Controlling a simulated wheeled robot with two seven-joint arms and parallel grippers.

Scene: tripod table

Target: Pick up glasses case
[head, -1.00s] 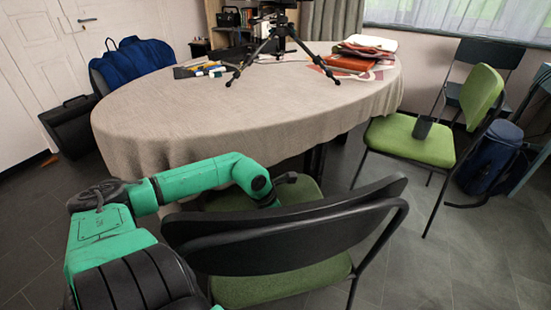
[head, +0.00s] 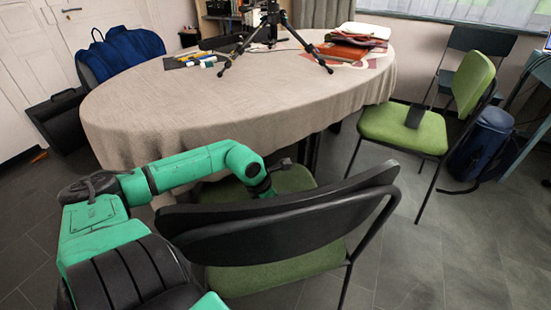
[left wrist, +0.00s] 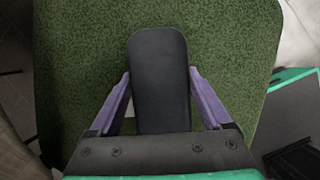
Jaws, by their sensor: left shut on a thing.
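A dark, rounded, elongated glasses case (left wrist: 160,72) lies between the purple fingers of my left gripper (left wrist: 159,75) in the left wrist view. The fingers are shut on its two sides. Behind it is the green speckled seat (left wrist: 225,50) of a chair; whether the case still touches the seat I cannot tell. In the head view my left arm reaches over the near chair (head: 270,228), and the chair's black backrest hides the fingers and the case. My right gripper is not in view.
An oval table (head: 200,110) with a beige cloth holds a tripod (head: 270,30), papers and small items. The floor at lower right is clear.

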